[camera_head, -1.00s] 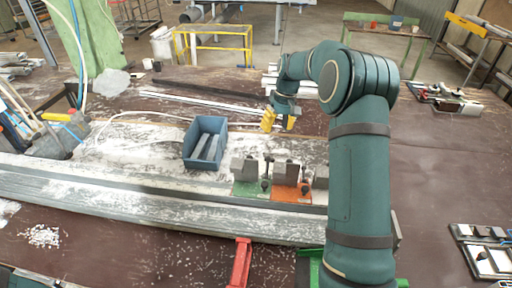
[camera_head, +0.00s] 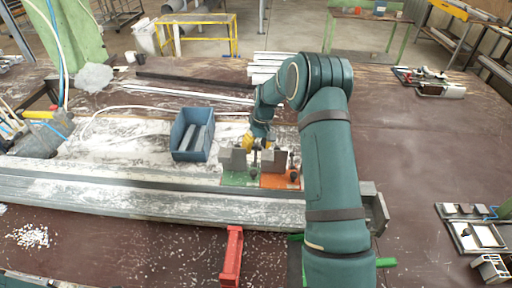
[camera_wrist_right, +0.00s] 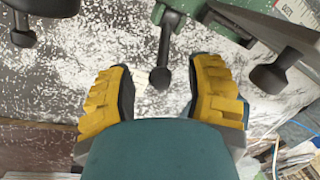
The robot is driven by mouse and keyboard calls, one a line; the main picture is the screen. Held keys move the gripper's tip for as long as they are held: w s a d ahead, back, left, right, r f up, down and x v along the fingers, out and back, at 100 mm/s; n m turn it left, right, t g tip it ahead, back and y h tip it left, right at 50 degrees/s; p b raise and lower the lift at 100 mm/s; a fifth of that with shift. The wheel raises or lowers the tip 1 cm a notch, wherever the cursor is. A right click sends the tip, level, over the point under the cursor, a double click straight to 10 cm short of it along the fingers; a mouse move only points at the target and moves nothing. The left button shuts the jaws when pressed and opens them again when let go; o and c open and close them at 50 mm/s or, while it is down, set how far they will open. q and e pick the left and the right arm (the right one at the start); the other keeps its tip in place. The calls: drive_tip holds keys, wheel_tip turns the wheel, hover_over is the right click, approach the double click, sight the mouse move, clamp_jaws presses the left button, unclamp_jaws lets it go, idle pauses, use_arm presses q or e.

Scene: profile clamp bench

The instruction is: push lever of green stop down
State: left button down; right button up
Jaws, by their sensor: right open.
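The green stop (camera_head: 238,180) lies on the bench with a grey block and a dark lever (camera_head: 254,162) at its right side. Part of its green base also shows at the top of the right wrist view (camera_wrist_right: 188,7). My right gripper (camera_head: 252,143) is just behind the stop's block and lever, partly hidden by them. In the right wrist view, its yellow fingers are apart (camera_wrist_right: 160,95), and a dark lever knob (camera_wrist_right: 160,78) shows in the gap between them. I cannot tell whether they touch it. My left gripper is out of view.
An orange stop (camera_head: 280,181) stands directly right of the green one. A blue bin (camera_head: 192,136) with grey profile pieces stands to the left. A red clamp part (camera_head: 232,256) stands in front. More dark lever knobs (camera_wrist_right: 268,78) flank the gripper in the wrist view.

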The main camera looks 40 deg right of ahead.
drive_tip(key=shift+f, duration=0.25)
clamp_jaws()
